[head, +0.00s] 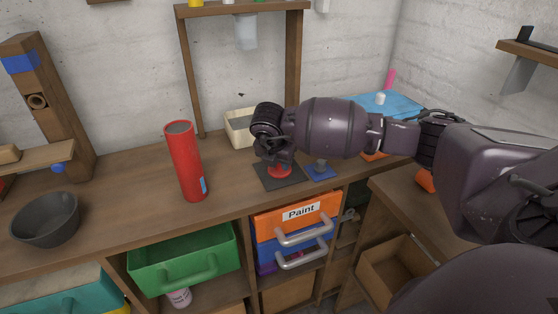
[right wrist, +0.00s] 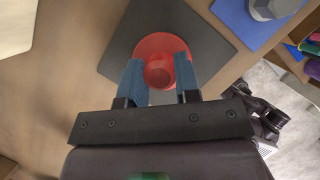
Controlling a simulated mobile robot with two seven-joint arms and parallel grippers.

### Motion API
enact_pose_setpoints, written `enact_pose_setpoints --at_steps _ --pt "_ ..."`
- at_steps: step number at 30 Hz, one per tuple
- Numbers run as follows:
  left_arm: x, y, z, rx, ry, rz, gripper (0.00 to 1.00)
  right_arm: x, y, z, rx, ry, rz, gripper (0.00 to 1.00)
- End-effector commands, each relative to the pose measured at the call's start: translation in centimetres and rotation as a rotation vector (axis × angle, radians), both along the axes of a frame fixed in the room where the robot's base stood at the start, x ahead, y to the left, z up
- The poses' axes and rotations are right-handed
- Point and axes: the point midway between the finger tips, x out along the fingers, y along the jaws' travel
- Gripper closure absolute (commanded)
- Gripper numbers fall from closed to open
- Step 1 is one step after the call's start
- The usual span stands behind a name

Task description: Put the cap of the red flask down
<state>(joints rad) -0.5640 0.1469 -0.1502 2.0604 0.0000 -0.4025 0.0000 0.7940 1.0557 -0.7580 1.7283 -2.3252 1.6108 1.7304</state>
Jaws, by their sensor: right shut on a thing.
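The red flask (head: 186,162) stands upright and open-topped on the wooden counter. Its red cap (head: 279,172) is at the dark square mat (head: 267,181) to the right of the flask. My right gripper (head: 275,160) points down over the mat and is shut on the cap. In the right wrist view the two blue fingers (right wrist: 160,77) hold the raised middle of the cap (right wrist: 158,47), with the dark mat (right wrist: 212,55) beneath it. The cap is on the mat or just above it; I cannot tell which. My left gripper is not in view.
A blue mat (head: 321,173) with a small grey object (head: 320,163) lies right of the dark mat. A cream bin (head: 238,130) stands behind. A dark bowl (head: 45,220) is far left. The counter between bowl and flask is clear. Drawers are below.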

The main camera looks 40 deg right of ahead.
Motion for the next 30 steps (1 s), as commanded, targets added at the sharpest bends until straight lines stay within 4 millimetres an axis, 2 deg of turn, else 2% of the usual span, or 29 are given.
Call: enact_pose_setpoints --at_steps 5,6,11,22,26,30 --pt "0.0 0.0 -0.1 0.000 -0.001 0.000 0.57 0.0 0.0 -0.3 0.001 0.001 0.001 0.94" --pt "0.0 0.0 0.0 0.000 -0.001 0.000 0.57 0.0 0.0 -0.3 0.001 0.001 0.000 0.67" --pt "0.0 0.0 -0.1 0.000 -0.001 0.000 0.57 0.0 0.0 -0.3 0.000 0.000 0.000 0.45" --pt "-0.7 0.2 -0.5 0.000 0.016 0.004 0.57 0.0 0.1 0.4 0.000 -0.001 0.000 0.45" --pt "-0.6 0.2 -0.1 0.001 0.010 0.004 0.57 -0.4 0.6 2.0 0.001 -0.003 0.002 0.45" --pt "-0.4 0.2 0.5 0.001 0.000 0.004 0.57 -0.9 1.5 4.6 0.000 -0.006 0.003 0.45"
